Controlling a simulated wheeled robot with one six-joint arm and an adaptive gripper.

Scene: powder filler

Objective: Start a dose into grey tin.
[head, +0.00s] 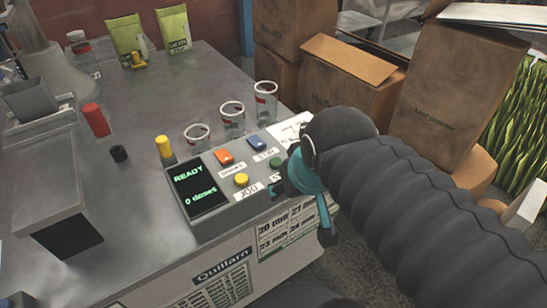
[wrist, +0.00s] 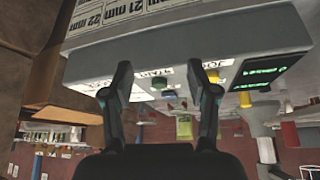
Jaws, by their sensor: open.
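The control panel (head: 215,208) has a screen (head: 200,192) reading "READY" and "0 doses". Its buttons are red (head: 223,156), blue (head: 256,144), yellow (head: 241,180) and green (head: 277,162). The yellow button is labelled "JOG"; the green one's label is partly covered by my gripper in the head view. My gripper (wrist: 161,83) is open and empty. In the wrist view the green button (wrist: 159,85) shows between its fingers, with no visible contact, and the yellow button (wrist: 264,89) lies right of them. I cannot make out a grey tin for sure.
Clear cups (head: 232,120) stand behind the panel. A yellow-topped post (head: 164,148), black cylinder (head: 119,154) and red cylinder (head: 95,119) stand to the left, near the grey machine (head: 45,190). Cardboard boxes (head: 345,85) stand beyond the table's right edge. Green pouches (head: 174,30) stand at the back.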

